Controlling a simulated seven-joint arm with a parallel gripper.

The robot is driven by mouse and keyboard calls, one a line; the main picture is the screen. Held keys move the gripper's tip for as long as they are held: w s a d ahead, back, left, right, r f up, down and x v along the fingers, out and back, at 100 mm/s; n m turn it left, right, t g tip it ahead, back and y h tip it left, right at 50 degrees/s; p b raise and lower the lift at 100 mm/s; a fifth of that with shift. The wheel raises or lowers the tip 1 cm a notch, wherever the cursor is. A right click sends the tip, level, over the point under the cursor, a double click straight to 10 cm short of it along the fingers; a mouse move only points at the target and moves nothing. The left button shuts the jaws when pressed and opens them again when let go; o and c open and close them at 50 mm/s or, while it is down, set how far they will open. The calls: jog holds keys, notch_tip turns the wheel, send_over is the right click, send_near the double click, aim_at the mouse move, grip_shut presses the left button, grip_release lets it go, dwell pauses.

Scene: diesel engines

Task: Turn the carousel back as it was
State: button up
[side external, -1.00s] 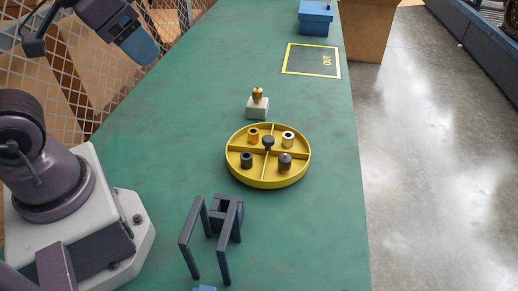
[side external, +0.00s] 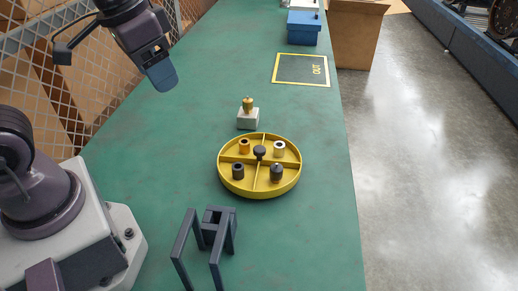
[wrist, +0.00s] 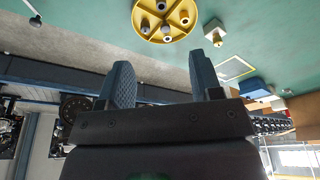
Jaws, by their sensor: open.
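The carousel (side external: 260,192) is a round yellow tray with cross dividers and a dark central knob (side external: 259,152). Its compartments hold an orange ring (side external: 244,146) at back left, a pale ring (side external: 279,149) at back right, a black ring (side external: 238,171) at front left and a dark grey knobbed part (side external: 277,173) at front right. My gripper (side external: 160,76) is raised to the left of the carousel and apart from it. In the wrist view my gripper (wrist: 166,65) is open and empty, with the carousel (wrist: 168,36) beyond the fingers at the top.
A white block (side external: 248,121) with a brass piece (side external: 248,104) stands just behind the carousel. A dark frame (side external: 208,240) stands in front. A yellow-edged mat (side external: 300,70) marked OUT and a blue box (side external: 304,28) lie farther back. The green bench is clear left of the carousel.

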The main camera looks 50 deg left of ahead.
jog(key=w+f+g, duration=0.2)
jog(key=w+f, duration=0.3)
jog(key=w, duration=0.3)
jog(key=g, duration=0.1)
send_over(260, 148)
notch_tip(260, 148, down, 8)
notch_tip(260, 148, down, 13)
jog(key=shift+s+r, duration=0.1)
jog(key=shift+c, duration=0.4)
grip_shut()
